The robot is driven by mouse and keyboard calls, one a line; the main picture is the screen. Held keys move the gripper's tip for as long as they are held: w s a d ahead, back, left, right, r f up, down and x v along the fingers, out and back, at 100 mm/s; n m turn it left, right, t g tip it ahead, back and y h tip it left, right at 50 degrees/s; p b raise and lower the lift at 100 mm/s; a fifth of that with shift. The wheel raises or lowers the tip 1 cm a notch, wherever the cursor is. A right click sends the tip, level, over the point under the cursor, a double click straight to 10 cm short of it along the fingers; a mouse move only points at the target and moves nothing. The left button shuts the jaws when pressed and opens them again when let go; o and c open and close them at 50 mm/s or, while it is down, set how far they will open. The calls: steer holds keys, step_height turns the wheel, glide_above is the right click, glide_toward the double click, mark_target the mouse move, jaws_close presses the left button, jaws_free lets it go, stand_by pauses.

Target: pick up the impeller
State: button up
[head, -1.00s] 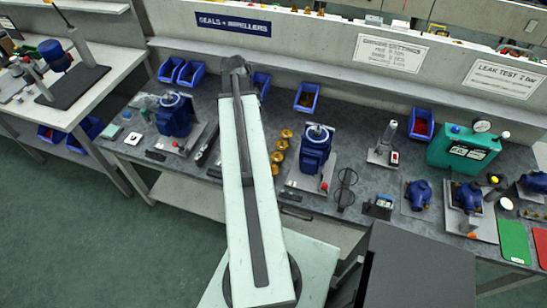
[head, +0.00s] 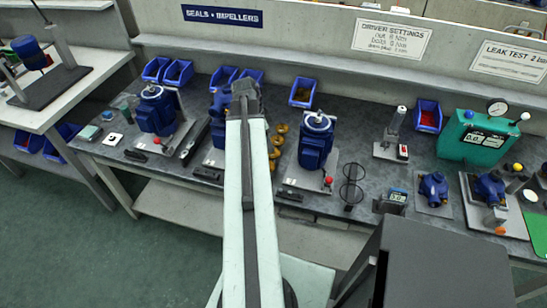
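Several small round brass parts, which look like the impellers (head: 277,141), stand in a short row on the grey bench (head: 345,150), just right of my arm. The head view does not show which one is meant. My arm reaches forward over the bench, and its dark far joint is left of and beyond the brass row. My gripper is not visible; the arm hides whatever is beneath it.
Blue motor pumps (head: 317,138) stand on plates right of the brass row and to the left (head: 157,110). Another blue unit (head: 220,105) is partly behind my arm. Blue bins (head: 303,92) line the back wall. A wire stand (head: 351,185) is near the front edge.

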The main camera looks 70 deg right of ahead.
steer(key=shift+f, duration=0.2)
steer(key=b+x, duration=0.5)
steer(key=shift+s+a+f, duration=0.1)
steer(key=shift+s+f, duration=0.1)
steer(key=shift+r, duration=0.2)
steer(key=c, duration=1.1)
